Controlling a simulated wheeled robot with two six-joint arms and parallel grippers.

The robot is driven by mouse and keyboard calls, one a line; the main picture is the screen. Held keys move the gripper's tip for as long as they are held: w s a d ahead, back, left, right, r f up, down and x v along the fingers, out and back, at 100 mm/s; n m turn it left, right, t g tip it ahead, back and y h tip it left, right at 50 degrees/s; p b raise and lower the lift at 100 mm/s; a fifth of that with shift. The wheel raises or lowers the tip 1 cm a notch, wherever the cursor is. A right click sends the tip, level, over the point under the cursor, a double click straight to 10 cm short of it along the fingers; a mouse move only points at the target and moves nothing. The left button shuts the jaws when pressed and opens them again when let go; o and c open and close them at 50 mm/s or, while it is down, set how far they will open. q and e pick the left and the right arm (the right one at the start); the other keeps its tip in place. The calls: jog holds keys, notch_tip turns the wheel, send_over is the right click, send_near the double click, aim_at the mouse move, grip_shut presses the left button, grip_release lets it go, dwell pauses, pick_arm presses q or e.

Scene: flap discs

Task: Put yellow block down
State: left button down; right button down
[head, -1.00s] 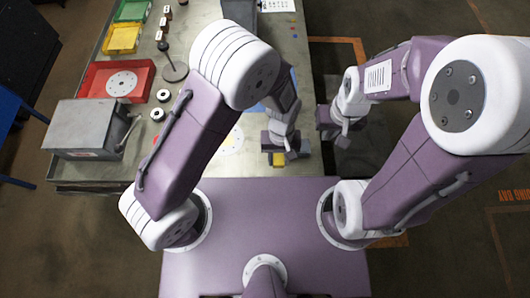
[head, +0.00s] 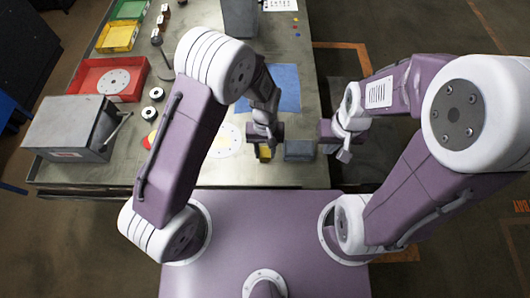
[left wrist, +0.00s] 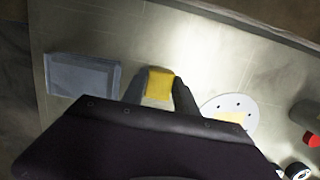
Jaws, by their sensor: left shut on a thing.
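My left gripper (head: 265,147) is over the near part of the metal table and shut on the yellow block (head: 266,153). In the left wrist view the yellow block (left wrist: 159,86) sits between the two fingertips (left wrist: 160,92). I cannot tell whether its underside touches the table. A grey rectangular tray or block (head: 299,151) lies just right of the left gripper, apart from it; it also shows in the left wrist view (left wrist: 82,75). My right gripper (head: 340,146) hangs by the table's right edge, and its jaw opening is unclear.
A white disc (head: 222,143) with a yellow spot lies left of the left gripper. A blue mat (head: 284,88) is beyond it. A grey case (head: 70,128), red tray (head: 133,78), yellow tray (head: 117,37) and green tray (head: 130,9) stand on the left.

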aim_at(265, 148)
pick_arm(q)
jog(key=c, duration=0.9)
grip_release()
jog(key=shift+f, duration=0.1)
jog(key=shift+c, duration=0.2)
notch_tip(265, 148, up, 12)
jog(key=w, duration=0.1)
jog(key=shift+w, duration=0.4)
jog(key=s+a+t, duration=0.1)
jog(key=s+a, duration=0.2)
jog(key=a, duration=0.6)
jog(key=s+a+t, duration=0.2)
jog(key=s+a, duration=0.1)
jog(key=a, duration=0.6)
jog(key=shift+s, duration=0.15)
